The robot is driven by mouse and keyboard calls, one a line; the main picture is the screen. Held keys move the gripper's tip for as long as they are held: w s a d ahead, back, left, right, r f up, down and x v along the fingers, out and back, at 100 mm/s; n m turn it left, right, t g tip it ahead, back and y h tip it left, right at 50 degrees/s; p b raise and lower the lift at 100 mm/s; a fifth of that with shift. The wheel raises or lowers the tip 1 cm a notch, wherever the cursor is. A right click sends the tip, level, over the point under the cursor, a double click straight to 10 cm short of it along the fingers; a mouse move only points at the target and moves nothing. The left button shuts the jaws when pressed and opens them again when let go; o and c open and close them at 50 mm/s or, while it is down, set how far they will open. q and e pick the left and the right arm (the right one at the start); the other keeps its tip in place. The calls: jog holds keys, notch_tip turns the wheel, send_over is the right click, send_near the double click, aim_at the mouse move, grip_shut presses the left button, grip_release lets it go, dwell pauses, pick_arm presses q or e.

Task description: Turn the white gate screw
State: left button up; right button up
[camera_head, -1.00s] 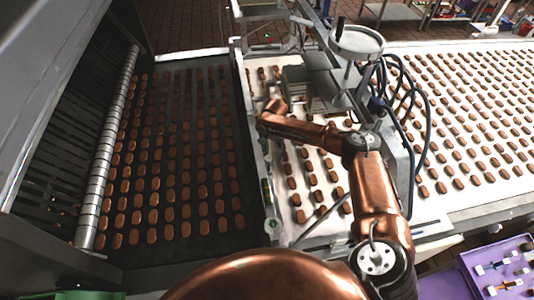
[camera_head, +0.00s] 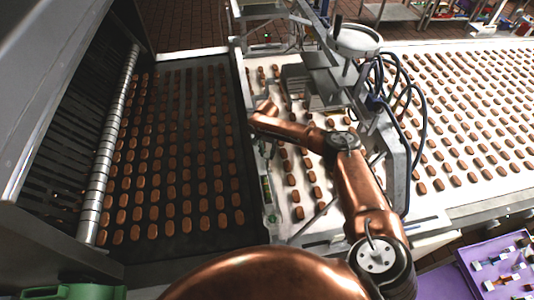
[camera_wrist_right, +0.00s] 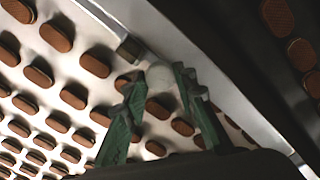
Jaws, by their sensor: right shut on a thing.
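The white gate screw (camera_wrist_right: 160,75) shows in the right wrist view as a pale round knob beside the metal rail at the belt's edge. My right gripper (camera_wrist_right: 158,88) has its two green fingers on either side of the knob and is shut on it. In the head view my right arm reaches in from the lower right, and its copper wrist (camera_head: 266,110) is at the rail between the dark belt and the white belt. The screw and the fingertips cannot be made out there. My left gripper is not in view.
The dark belt (camera_head: 180,75) on the left and the white belt (camera_head: 450,60) on the right carry rows of brown biscuits. A machine with a round metal hopper (camera_head: 355,40) and dark hoses stands over the white belt. A purple tray (camera_head: 470,254) is at the lower right.

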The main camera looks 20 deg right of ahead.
jog(key=shift+c, duration=1.1)
jog(key=shift+f+n, duration=0.1)
jog(key=shift+n, duration=0.6)
jog(key=n, duration=0.3)
jog(key=shift+s+p, duration=0.1)
jog(key=shift+p, duration=0.2)
jog(key=shift+n, duration=1.1)
jog(key=n, duration=1.1)
jog(key=shift+n, duration=0.3)
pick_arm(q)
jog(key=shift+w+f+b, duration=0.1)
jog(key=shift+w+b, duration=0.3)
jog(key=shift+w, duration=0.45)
pick_arm(e)
jog(key=shift+n, duration=1.7)
